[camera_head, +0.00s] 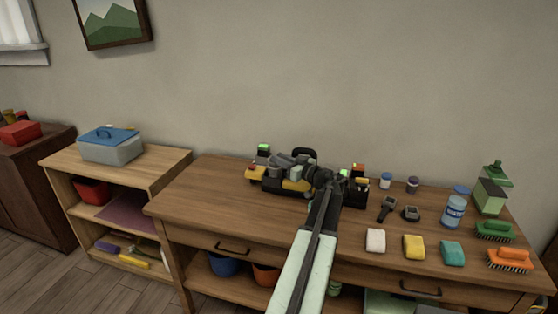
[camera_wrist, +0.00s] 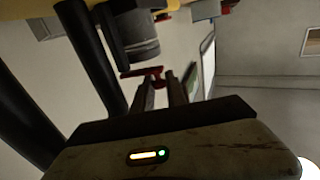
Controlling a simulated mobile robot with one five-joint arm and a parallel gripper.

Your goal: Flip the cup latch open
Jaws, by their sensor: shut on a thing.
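A dark grey and yellow machine (camera_head: 290,186) stands at the back of the wooden desk. Its grey cylinder (camera_wrist: 138,36) hangs in the upper part of the wrist view. A small red lever (camera_wrist: 141,71), which looks like the cup latch, shows just below the cylinder. My gripper (camera_wrist: 157,84) is shut on the red lever, with the two fingers close together at it. In the head view my gripper (camera_head: 326,180) is at the machine's right side and partly covers it. The lever cannot be made out there, and the cup cannot be told apart.
The desk (camera_head: 195,205) is clear left of the machine. Dark bars (camera_wrist: 85,50) run close beside my fingers in the wrist view.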

